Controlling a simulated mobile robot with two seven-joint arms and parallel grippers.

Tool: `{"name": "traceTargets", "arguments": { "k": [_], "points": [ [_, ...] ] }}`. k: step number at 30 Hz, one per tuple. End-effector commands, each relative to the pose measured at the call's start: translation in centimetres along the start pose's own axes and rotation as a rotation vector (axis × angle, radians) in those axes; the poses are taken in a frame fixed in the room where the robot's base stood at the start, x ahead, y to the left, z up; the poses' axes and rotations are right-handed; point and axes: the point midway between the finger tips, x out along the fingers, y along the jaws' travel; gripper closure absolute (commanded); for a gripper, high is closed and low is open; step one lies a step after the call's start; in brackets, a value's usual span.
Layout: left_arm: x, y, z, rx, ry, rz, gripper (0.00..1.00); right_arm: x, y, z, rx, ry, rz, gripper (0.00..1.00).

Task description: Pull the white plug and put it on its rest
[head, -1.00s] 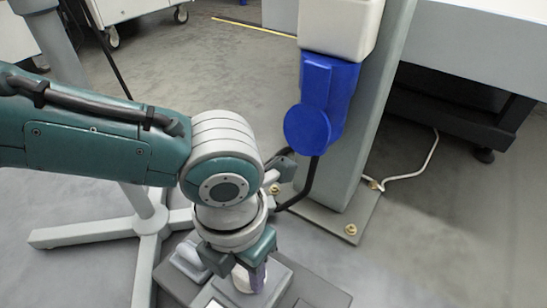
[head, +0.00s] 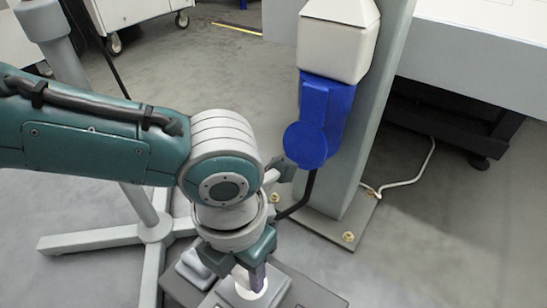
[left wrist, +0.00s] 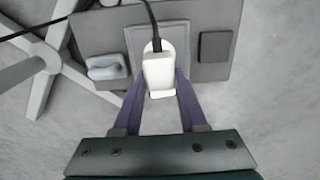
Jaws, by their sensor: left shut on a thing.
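The white plug (left wrist: 158,74) is a white block with a black cable from its far end. It sits between the purple fingers of my left gripper (left wrist: 158,92), which is shut on it. In the head view, my left gripper (head: 251,276) points down over a grey plate and hides most of the plug. A white round spot (head: 251,291) shows on the plate's raised panel below the fingertips. Whether the plug touches it I cannot tell. A light grey rounded block (left wrist: 108,67) and a dark square pad (left wrist: 215,46) flank the panel (left wrist: 133,42). My right gripper is not in view.
A grey column (head: 372,130) carries a white box (head: 340,42) and a blue unit (head: 326,108) close behind my left wrist. A grey stand (head: 155,232) with splayed feet is at left. Open floor (head: 440,240) lies at right.

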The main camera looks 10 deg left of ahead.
Motion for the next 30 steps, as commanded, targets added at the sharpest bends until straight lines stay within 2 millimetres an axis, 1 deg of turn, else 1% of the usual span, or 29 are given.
{"name": "traceTargets", "arguments": {
  "k": [7,10,30],
  "points": [
    [0.1,0.0,0.0,0.000,0.000,0.000,1.00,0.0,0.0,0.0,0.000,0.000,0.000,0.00],
    [0.1,-0.4,0.0,0.001,0.000,-0.001,1.00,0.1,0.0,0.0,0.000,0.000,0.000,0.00],
    [0.7,-4.9,-0.2,0.002,0.000,-0.002,1.00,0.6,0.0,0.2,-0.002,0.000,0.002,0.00]
  ]
}}
